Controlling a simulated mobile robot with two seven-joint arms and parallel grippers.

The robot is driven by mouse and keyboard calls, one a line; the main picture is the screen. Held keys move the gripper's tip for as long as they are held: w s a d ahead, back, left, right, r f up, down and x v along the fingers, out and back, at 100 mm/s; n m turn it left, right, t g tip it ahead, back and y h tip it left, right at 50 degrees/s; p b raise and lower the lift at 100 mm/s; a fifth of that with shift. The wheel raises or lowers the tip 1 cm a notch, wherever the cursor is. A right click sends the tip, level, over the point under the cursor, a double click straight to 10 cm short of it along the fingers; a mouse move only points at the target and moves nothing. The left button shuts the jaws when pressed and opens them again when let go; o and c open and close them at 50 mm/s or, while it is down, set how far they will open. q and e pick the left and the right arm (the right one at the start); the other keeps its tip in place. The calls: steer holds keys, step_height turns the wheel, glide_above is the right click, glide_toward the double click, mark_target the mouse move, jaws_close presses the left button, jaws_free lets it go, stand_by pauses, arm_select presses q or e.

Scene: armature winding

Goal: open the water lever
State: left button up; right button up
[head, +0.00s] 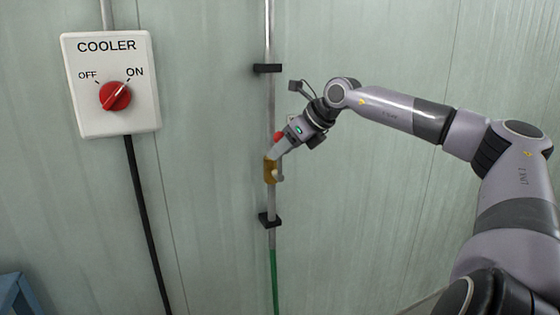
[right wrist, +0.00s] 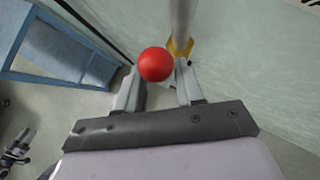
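The water lever has a red ball knob (head: 278,137) and a yellow valve body (head: 270,170) on the vertical grey pipe (head: 270,105). My right gripper (head: 275,154) is at the valve, its fingers just below the knob and close to the pipe. In the right wrist view the red knob (right wrist: 156,64) lies between the two finger lines, and the yellow valve (right wrist: 181,47) is just beyond. The fingers of my right gripper (right wrist: 158,75) stand apart with a visible gap. The lever's shaft is hidden behind the knob. My left gripper is not seen in the head view.
A white COOLER switch box (head: 112,118) with a red knob turned toward ON is on the wall at left. A black cable (head: 142,205) hangs below it. Black brackets (head: 268,68) hold the pipe. A green hose (head: 274,275) runs down. A blue frame (right wrist: 55,72) stands nearby.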

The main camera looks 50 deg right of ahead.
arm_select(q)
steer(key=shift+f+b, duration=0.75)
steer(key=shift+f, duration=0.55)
arm_select(e)
steer(key=shift+v, duration=2.55)
